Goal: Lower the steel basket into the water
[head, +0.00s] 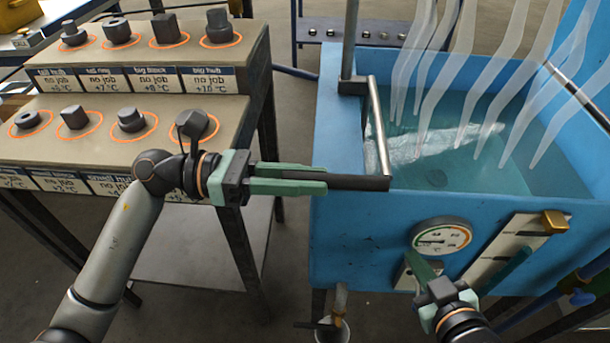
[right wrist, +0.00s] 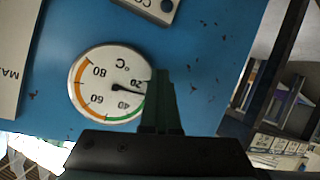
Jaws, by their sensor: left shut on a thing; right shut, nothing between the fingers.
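The blue tank (head: 345,215) holds teal water (head: 530,170) under white steam-like streaks. A pale, glinting patch (head: 440,142) shows at the water; I cannot tell whether it is the steel basket or a reflection. A steel crank arm (head: 378,130) with a dark grip (head: 362,183) hangs from a post at the tank's left wall. My left gripper (head: 322,181) is shut on this dark grip. My right gripper (head: 418,262) is shut and empty in front of the tank, by the round temperature gauge (head: 441,237). In the right wrist view its fingers (right wrist: 160,85) partly cover the gauge's edge.
A stepped rack (head: 255,55) with several dark steel parts in orange rings stands left of the tank. A scale plate with a brass piece (head: 554,221) is on the tank front, right of the gauge.

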